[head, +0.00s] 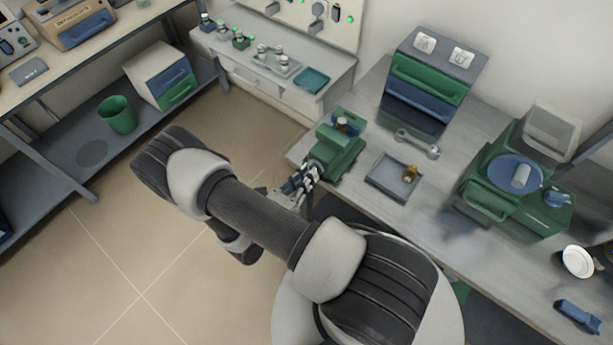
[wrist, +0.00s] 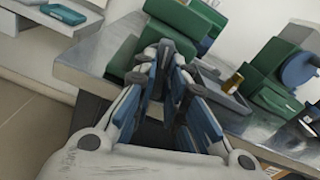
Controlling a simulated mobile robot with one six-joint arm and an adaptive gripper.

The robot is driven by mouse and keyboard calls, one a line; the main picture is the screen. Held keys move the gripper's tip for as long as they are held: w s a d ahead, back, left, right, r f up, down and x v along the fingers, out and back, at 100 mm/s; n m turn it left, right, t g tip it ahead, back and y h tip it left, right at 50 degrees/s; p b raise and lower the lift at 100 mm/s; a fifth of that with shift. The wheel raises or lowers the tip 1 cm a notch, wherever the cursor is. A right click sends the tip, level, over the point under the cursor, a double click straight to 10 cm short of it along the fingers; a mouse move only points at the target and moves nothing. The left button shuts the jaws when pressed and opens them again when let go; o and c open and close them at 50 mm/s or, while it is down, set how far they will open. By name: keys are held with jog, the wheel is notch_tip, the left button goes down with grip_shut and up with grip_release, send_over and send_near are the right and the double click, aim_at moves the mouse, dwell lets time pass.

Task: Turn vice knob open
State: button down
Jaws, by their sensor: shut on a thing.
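The green vice (head: 340,158) stands at the left front corner of the grey workbench, with a small blue and brass-coloured part in its top. In the wrist view the vice (wrist: 187,20) lies straight ahead of the fingers. My gripper (head: 313,168) is at the front side of the vice. In the wrist view my gripper (wrist: 166,55) has its blue-and-grey fingers closed together at the vice's front, shut on the vice knob.
A grey tray (head: 380,189) with a small brass piece (head: 410,173) lies right of the vice. A wrench (head: 418,143) lies behind it. A drawer unit (head: 432,72) and a green machine (head: 480,200) stand on the bench. Open floor (head: 130,235) lies left.

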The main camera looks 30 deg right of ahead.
jog(key=n, duration=2.6)
jog(key=shift+r+n, duration=0.1)
jog(key=shift+n, duration=0.3)
jog(key=c, duration=1.6)
grip_release()
jog(key=v, duration=1.2)
